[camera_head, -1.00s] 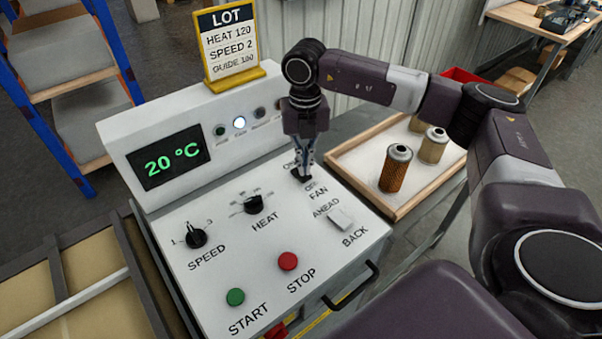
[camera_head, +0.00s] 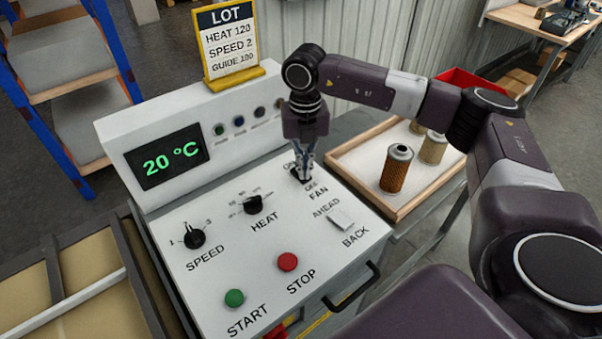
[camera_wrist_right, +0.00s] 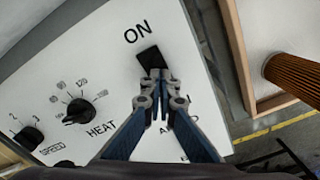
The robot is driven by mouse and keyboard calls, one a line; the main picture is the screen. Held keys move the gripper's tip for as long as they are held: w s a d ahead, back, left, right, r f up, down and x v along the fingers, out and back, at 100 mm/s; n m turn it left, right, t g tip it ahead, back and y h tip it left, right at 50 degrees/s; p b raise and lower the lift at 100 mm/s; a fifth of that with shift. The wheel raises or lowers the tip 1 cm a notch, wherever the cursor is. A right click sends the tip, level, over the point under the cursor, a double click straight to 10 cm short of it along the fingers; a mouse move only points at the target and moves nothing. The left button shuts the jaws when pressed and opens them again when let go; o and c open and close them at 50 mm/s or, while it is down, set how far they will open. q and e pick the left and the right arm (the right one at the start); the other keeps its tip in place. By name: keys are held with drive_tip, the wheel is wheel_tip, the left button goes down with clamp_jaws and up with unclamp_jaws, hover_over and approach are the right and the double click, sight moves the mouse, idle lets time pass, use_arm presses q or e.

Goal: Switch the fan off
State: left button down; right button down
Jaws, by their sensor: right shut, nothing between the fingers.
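The fan switch is a black rocker on the white control panel (camera_head: 213,268), between the words ON and OFF above FAN. In the right wrist view the rocker (camera_wrist_right: 150,58) shows its ON end clear, and my fingers cover its OFF side. My right gripper (camera_head: 303,178) points down at the switch, shut and empty. Its fingertips (camera_wrist_right: 154,76) appear to touch the OFF end of the rocker; exact contact is hard to tell. The second indicator lamp (camera_head: 239,121) on the panel's back is dark blue, unlit. My left gripper is not in view.
The panel also carries the speed knob (camera_head: 194,238), heat knob (camera_head: 253,204), ahead/back switch (camera_head: 341,218), red stop button (camera_head: 288,262) and green start button (camera_head: 234,298). A wooden tray (camera_head: 398,213) with filter cartridges (camera_head: 397,168) stands to the right. A lot sign (camera_head: 229,45) stands behind.

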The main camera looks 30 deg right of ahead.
drive_tip(key=shift+f, duration=0.2)
drive_tip(key=shift+r, duration=0.1)
drive_tip(key=shift+w+r+p, duration=0.1)
drive_tip(key=shift+r+p, duration=0.65)
drive_tip(key=shift+r, duration=0.3)
drive_tip(key=shift+r+p, duration=1.45)
drive_tip(key=shift+r, duration=0.95)
